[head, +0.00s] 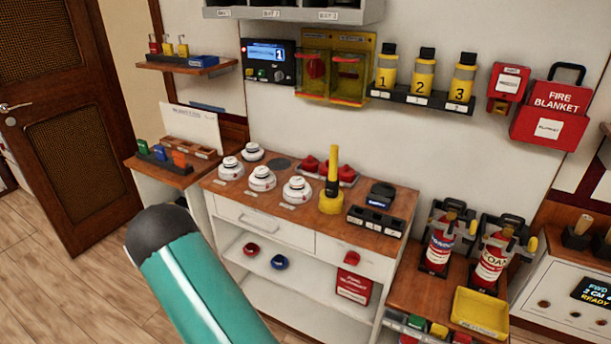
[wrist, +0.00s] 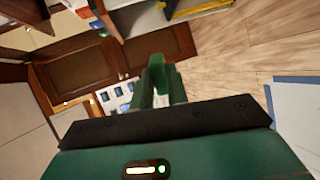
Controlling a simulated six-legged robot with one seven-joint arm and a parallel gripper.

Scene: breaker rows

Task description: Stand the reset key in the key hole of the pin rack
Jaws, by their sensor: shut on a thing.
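My gripper (wrist: 163,88) shows in the wrist view with its green fingers close together. A pale sliver shows between them; I take it as the reset key (wrist: 161,101), mostly hidden, and its shape cannot be told. The gripper is not visible in the head view; only my teal arm link shows there. A small wall shelf at upper left in the head view holds upright red and yellow pin-like pieces in a dark base, which may be the pin rack (head: 170,54). A key hole is too small to make out. The gripper appears well away from the shelf.
A blue block (head: 203,61) lies beside the pins. Below, a side cabinet (head: 165,171) carries coloured blocks and a compartment tray. The middle cabinet (head: 386,226) holds white detectors and a yellow tool. Extinguishers (head: 440,247) stand at right. Wooden floor (head: 60,290) is open at left.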

